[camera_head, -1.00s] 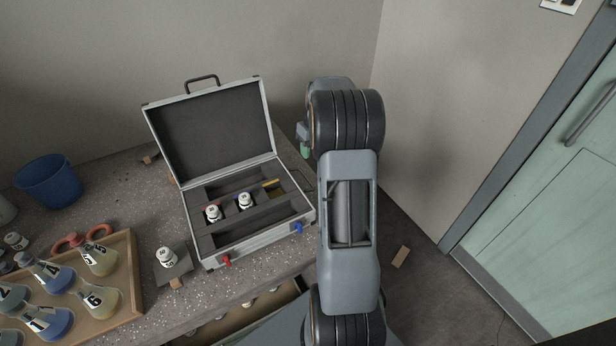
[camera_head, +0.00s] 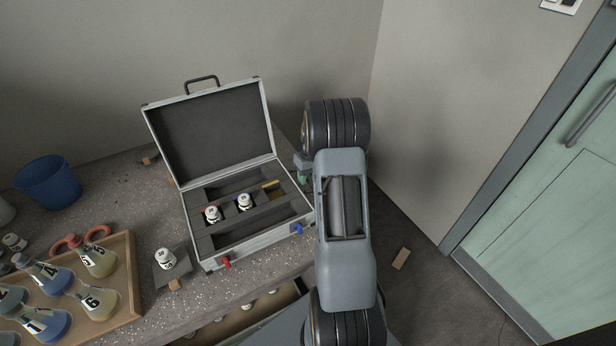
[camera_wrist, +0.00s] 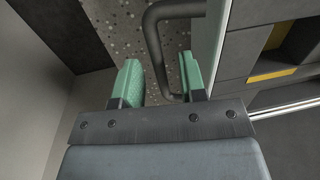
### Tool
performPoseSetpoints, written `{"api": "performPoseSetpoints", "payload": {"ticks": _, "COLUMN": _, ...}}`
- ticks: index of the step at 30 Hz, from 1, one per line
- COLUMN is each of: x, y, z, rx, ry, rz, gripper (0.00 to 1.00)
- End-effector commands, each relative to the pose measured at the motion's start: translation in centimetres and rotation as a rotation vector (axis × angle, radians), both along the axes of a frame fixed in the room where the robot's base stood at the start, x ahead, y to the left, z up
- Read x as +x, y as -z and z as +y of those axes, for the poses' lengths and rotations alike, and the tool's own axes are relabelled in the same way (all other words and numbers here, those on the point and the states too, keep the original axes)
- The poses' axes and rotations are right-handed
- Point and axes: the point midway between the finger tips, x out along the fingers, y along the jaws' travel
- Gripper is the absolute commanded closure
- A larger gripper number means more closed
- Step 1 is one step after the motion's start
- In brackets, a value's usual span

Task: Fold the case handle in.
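The open silver case (camera_head: 250,243) stands on the bench with its lid up. In the wrist view, a dark side handle (camera_wrist: 155,38) sticks out from the case's side wall (camera_wrist: 213,35) as a loop. My gripper (camera_wrist: 160,60) is open, its two green fingers apart. The handle's outer bar appears between the fingers in the picture; I cannot tell whether they touch it. In the head view, my gripper (camera_head: 302,174) is at the case's right side, largely hidden by my arm, and the side handle is hardly visible there.
Another handle (camera_head: 201,80) stands on the lid's top edge. Two white bottles (camera_head: 212,214) (camera_head: 244,202) sit inside the case. A blue bucket (camera_head: 48,183), a tray (camera_head: 130,290) of flasks and a loose bottle (camera_head: 165,259) are at left. A wall stands behind.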

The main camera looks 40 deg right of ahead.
Motion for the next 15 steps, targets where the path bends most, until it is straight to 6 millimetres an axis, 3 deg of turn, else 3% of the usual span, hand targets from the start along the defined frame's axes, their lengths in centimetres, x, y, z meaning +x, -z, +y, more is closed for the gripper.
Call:
{"api": "performPoseSetpoints", "payload": {"ticks": 3, "x": -0.01, "y": 0.0, "z": 0.0, "rx": 0.0, "ry": 0.0, "rz": 0.0, "gripper": 0.63}}
{"api": "performPoseSetpoints", "payload": {"ticks": 15, "x": -0.01, "y": -0.02, "z": 0.0, "rx": 0.0, "ry": 0.0, "rz": 0.0, "gripper": 1.0}}
